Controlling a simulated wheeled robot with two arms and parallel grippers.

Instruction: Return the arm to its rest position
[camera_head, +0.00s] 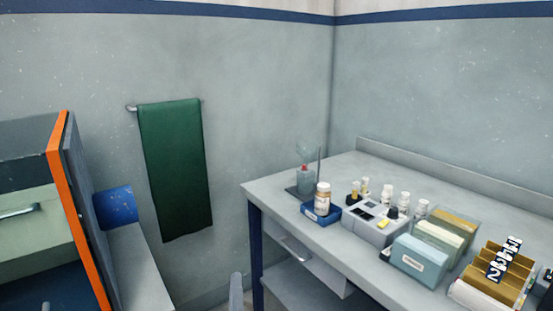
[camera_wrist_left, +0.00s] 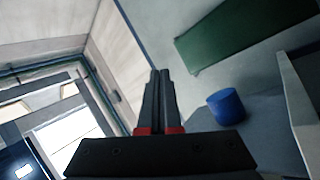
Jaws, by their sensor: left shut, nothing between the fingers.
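My left gripper (camera_wrist_left: 160,73) shows in the left wrist view with its two dark fingers together, red at their bases. Nothing is between them. A narrow grey shape at the bottom edge of the head view may be part of my left arm or gripper, but I cannot tell. My right gripper is in neither view.
A grey bench (camera_head: 349,170) at the right holds bottles, boxes and racks. A green towel (camera_head: 175,170) hangs on the wall. An orange-edged cabinet (camera_head: 72,200) stands at the left, with a blue object (camera_head: 115,207) beside it. A blue cylinder (camera_wrist_left: 226,106) shows in the wrist view.

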